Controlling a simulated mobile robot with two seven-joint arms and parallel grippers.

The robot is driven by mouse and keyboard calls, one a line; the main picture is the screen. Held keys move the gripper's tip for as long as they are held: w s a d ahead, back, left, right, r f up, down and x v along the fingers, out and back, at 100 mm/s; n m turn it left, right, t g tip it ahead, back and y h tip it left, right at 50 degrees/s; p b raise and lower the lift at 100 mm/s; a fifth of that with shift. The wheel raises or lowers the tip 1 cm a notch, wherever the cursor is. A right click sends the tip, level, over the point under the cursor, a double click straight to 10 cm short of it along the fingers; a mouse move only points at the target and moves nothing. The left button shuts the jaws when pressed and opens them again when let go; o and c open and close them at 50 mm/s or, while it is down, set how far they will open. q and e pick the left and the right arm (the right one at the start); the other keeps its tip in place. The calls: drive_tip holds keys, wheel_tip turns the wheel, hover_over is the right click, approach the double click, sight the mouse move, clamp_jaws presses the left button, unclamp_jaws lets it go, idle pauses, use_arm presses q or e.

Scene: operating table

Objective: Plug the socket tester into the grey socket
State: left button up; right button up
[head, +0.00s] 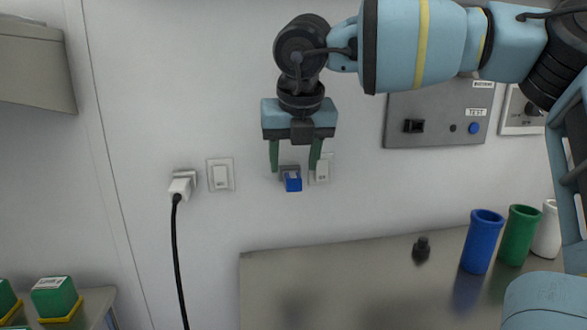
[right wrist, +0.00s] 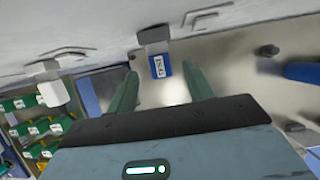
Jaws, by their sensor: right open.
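The socket tester (head: 293,183) is a small blue block with a white label. It sits at the grey socket (head: 287,169) on the wall and looks plugged in; how deep it sits I cannot tell. In the right wrist view the tester (right wrist: 161,66) appears just under the grey socket (right wrist: 153,43), beyond my fingertips. My right gripper (head: 294,168) is open, its green fingers pointing down at the wall, one on each side of the tester in the picture. The fingers show clear gaps to the tester. My left gripper is not in view.
A white plug (head: 182,186) with a black cord is in a socket at left. White switches (head: 220,175) flank the grey socket. Below is a metal table (head: 345,285) with a small dark object (head: 422,249) and blue, green and white cups. A grey test panel (head: 440,118) hangs right.

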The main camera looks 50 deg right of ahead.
drive_tip(key=s+a+b, duration=0.1)
drive_tip(key=s+a, duration=0.6)
drive_tip(key=s, duration=0.2)
drive_tip(key=shift+s+a, duration=0.15)
drive_tip(key=shift+a, duration=0.25)
